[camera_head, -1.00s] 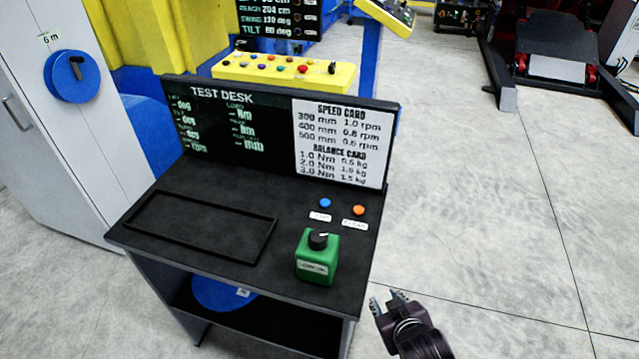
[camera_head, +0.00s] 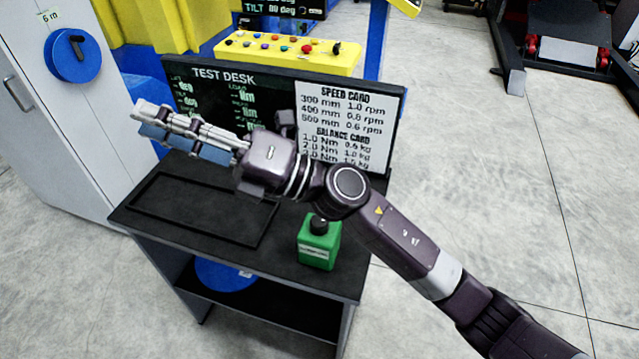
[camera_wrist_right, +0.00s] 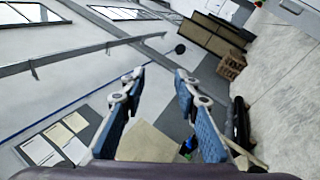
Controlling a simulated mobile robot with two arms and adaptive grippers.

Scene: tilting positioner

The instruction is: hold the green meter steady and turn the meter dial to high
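The green meter (camera_head: 317,249) stands upright on the right front part of the test desk (camera_head: 205,252) in the head view. It has a black dial (camera_head: 319,225) on top and a small pale label on its front, too small to read. My right gripper (camera_head: 180,134) is raised above the desk, pointing left, up and away from the meter. My left gripper is not visible.
A raised black frame (camera_head: 262,236) lies on the desk's left. Behind it stands a display panel with a speed and balance card (camera_head: 362,115), partly covered by my arm. A yellow button panel (camera_head: 290,52) is further back.

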